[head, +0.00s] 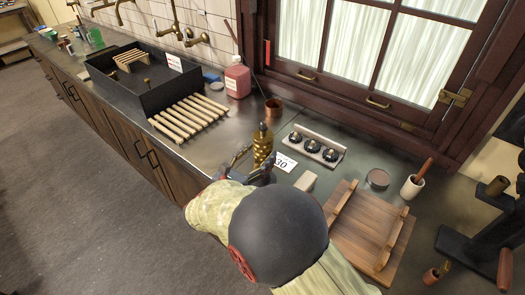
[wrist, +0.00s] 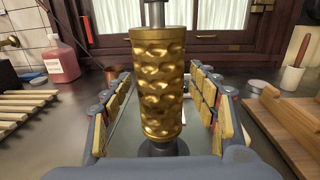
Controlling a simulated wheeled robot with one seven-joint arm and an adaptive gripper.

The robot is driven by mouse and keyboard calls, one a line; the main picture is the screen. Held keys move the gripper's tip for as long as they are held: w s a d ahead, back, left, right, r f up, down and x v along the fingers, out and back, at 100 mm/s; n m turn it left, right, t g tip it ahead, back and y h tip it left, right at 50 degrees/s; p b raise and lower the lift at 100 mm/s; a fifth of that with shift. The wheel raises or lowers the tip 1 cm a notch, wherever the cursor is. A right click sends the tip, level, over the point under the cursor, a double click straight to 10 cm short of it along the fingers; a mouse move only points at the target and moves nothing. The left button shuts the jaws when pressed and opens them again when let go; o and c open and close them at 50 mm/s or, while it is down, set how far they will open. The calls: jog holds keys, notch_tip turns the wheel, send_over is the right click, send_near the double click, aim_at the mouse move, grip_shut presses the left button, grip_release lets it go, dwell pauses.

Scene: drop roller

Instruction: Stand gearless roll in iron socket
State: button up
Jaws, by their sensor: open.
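A brass roll (wrist: 158,85) with a dimpled surface stands upright in the middle of the wrist view, with a grey shaft above it. A dark round piece (wrist: 163,148) shows below it; I cannot tell if this is its shaft end or a socket. The roll (head: 263,143) also shows in the head view, on the metal counter. My gripper (wrist: 160,95) is open, with one padded finger on each side of the roll and gaps between. In the head view, my arm partly hides my gripper (head: 262,172). I cannot clearly identify the iron socket.
A card marked 30 (head: 285,162) lies beside the roll. A tray with three black knobs (head: 315,148), a copper cup (head: 273,107) and a red bottle (head: 237,80) stand behind. A wooden slatted rack (head: 190,117) is left; a wooden board (head: 365,232) and black stand (head: 475,235) are right.

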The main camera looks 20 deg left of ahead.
jog(key=v, duration=1)
jog(key=shift+w, duration=0.1)
jog(key=s+d+f+m+g+h, duration=0.1)
jog(key=s+d+f+m+g, duration=0.35)
jog(key=f, duration=0.35)
jog(key=s+d+m+g, duration=0.3)
jog(key=d+m+g, duration=0.1)
jog(key=d, duration=0.3)
jog(key=s+d+m+g, duration=0.3)
jog(key=d+m+g, duration=0.15)
jog(key=d, duration=0.25)
jog(key=s+d+r+m+y, duration=0.3)
jog(key=d+r+m, duration=0.5)
jog(key=d, duration=0.3)
jog(key=s+d+r+m+t+y, duration=0.1)
jog(key=s+d+r+m+y, duration=0.2)
jog(key=d+r+m, duration=0.6)
jog(key=s+d+m, duration=0.2)
jog(key=shift+s+t+y, duration=0.3)
jog(key=shift+y, duration=0.1)
jog(key=shift+d, duration=0.1)
jog(key=shift+c, duration=0.3)
